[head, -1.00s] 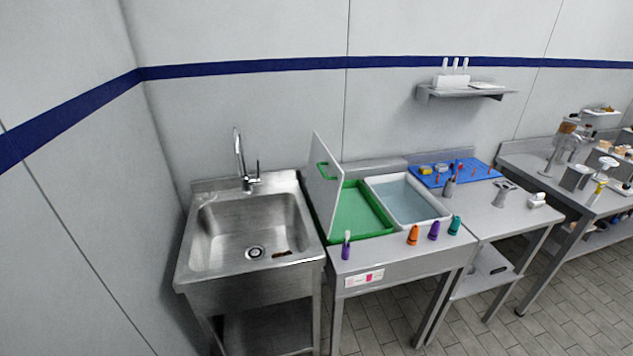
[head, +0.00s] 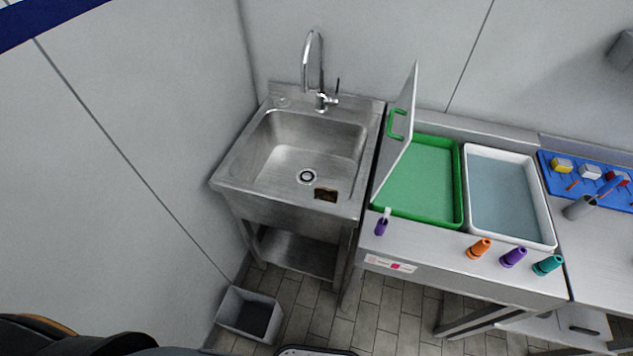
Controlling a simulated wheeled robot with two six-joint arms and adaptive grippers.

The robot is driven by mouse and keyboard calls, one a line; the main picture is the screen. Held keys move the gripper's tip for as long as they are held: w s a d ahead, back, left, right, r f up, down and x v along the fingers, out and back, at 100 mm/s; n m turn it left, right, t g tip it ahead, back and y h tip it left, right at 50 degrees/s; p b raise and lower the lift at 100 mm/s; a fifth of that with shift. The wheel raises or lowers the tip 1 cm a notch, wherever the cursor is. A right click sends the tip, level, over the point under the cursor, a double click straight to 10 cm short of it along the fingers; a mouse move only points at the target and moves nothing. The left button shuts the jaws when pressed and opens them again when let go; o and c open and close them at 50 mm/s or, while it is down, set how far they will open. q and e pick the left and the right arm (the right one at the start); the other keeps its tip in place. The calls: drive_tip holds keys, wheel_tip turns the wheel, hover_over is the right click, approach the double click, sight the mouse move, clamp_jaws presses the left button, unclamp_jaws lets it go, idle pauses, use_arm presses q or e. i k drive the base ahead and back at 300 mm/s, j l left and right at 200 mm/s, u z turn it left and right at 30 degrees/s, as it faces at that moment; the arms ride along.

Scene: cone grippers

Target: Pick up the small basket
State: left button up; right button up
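A small grey open-topped bin (head: 232,320), the only basket-like thing I see, stands on the floor left of the sink's legs, near the wall. Its dark inside looks empty. A small dark brown piece (head: 326,194) lies in the sink, right of the drain; I cannot tell what it is. Neither of my grippers is in view. A dark part at the bottom left edge looks like my own arm.
Tiled floor (head: 380,315) shows in front.

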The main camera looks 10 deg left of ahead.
sight(322, 193)
drive_tip(key=i+l+u, duration=0.15)
drive_tip(key=k+j+u, duration=0.1)
drive_tip(key=u, duration=0.25)
drive_tip(key=k+j+u, duration=0.15)
drive_tip(key=u, duration=0.2)
drive_tip(key=k+j+u, duration=0.3)
drive_tip(key=i+u, duration=0.15)
